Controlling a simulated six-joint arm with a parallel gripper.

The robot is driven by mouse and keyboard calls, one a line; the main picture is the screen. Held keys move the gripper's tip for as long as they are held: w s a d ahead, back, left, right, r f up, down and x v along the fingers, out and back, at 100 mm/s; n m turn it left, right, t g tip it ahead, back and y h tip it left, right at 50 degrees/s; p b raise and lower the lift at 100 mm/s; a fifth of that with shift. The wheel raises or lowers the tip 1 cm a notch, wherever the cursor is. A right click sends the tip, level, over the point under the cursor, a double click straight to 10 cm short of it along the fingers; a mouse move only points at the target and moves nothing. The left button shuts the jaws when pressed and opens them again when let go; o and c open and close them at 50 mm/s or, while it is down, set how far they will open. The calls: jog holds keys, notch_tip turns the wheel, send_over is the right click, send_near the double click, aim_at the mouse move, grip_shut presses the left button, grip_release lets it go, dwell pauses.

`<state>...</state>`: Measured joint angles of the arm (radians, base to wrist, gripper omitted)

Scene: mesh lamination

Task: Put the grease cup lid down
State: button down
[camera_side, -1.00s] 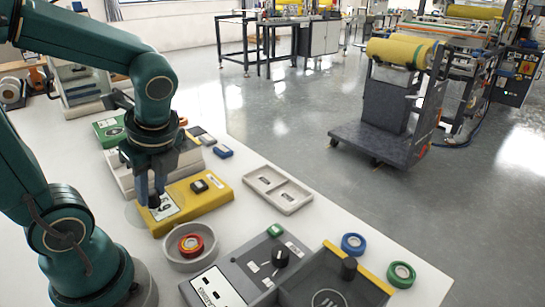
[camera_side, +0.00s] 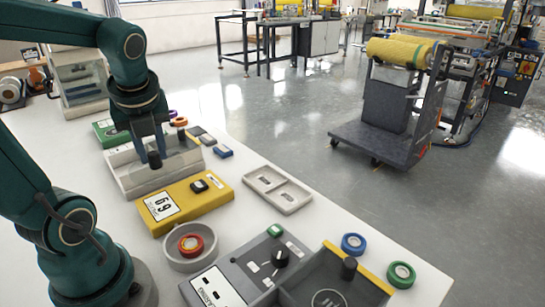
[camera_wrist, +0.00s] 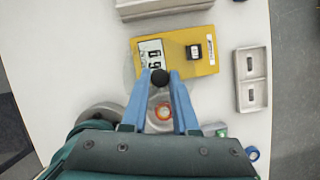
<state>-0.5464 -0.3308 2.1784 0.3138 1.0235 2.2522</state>
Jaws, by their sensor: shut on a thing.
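My gripper (camera_side: 155,160) is shut on a small black knob, which shows between the blue fingertips in the wrist view (camera_wrist: 160,76). The knob looks like the handle of the grease cup lid; a faint, see-through disc (camera_wrist: 131,72) shows around it, over the yellow box's left edge. In the side view the knob hangs in front of the pale grey case, and the clear disc is hard to make out. A round grey dish (camera_side: 168,257) holds a red-orange ring (camera_side: 191,244). I cannot tell whether this dish is the grease cup.
The yellow box (camera_side: 218,204) with a number panel lies between the grey case (camera_side: 126,177) and the dish. A shallow grey tray (camera_side: 278,190) lies to its right. A dark grey control box (camera_side: 240,271) and blue (camera_side: 353,244) and green (camera_side: 401,274) rings are nearer the front. White table is bare at left.

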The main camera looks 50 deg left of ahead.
jog(key=w+d+f+m+t+h, duration=0.1)
jog(key=w+d+f+m, duration=0.15)
jog(key=w+m, duration=0.3)
jog(key=w+d+f+m+t+h, duration=0.1)
jog(key=w+d+m+t, duration=0.1)
jog(key=w+d+m, duration=0.3)
jog(key=shift+h, duration=0.3)
jog(key=f, duration=0.2)
jog(key=w+d+f, duration=0.1)
jog(key=f, duration=0.1)
jog(key=d+f, duration=0.1)
jog(key=f, duration=0.1)
jog(key=shift+w, duration=0.25)
jog(key=shift+d+f, duration=0.1)
jog(key=shift+f, duration=2.05)
jog(key=shift+f, duration=0.1)
jog(key=c, duration=0.7)
grip_release()
